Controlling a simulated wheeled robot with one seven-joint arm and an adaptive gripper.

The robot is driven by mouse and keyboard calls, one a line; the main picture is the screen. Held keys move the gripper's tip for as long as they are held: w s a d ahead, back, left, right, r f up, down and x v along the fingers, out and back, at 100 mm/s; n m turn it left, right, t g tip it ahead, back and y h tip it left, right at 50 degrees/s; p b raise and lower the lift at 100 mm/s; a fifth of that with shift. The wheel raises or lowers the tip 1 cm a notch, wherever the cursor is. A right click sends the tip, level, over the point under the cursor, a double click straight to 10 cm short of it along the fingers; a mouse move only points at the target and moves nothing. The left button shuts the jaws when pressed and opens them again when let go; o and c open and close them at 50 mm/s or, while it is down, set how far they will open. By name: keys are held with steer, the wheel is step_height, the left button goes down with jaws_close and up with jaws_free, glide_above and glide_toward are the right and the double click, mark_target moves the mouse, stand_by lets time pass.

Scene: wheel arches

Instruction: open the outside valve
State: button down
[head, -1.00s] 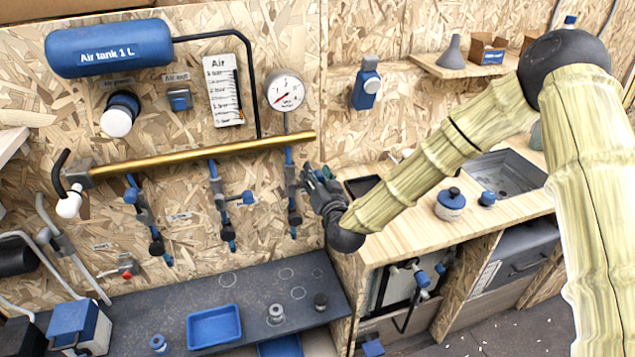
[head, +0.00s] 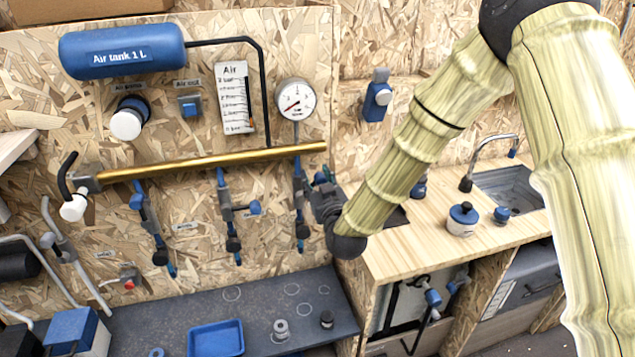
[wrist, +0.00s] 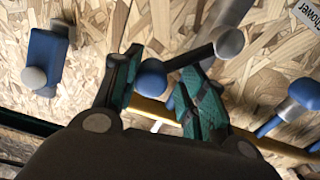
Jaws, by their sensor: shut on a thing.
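Three blue-handled valves hang below a brass pipe (head: 210,161) on the chipboard wall: a left one (head: 148,222), a middle one (head: 225,205) and a right one (head: 299,205). I cannot read which one is labelled outside. My gripper (head: 324,184) is at the right valve, on its right side. In the wrist view my gripper's teal fingers (wrist: 160,72) stand on both sides of a blue valve handle (wrist: 152,84), shut on it. The handle's far side and the exact contact are partly hidden by the fingers.
A gauge (head: 296,99) and an air tank (head: 122,50) are above the pipe. A dark shelf (head: 190,308) with a blue tray (head: 215,338) lies below. A wooden counter (head: 425,237) with a sink (head: 508,190) and blue-lidded pot (head: 462,219) is to the right.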

steer(key=shift+s+d+f, duration=0.1)
steer(key=shift+s+f, duration=0.1)
steer(key=shift+f, duration=0.45)
steer(key=c, duration=0.7)
jaws_free()
steer(key=shift+w+d, duration=0.1)
steer(key=shift+w, duration=0.05)
steer(key=shift+c, duration=0.2)
steer(key=shift+r, duration=0.35)
steer(key=v, duration=1.2)
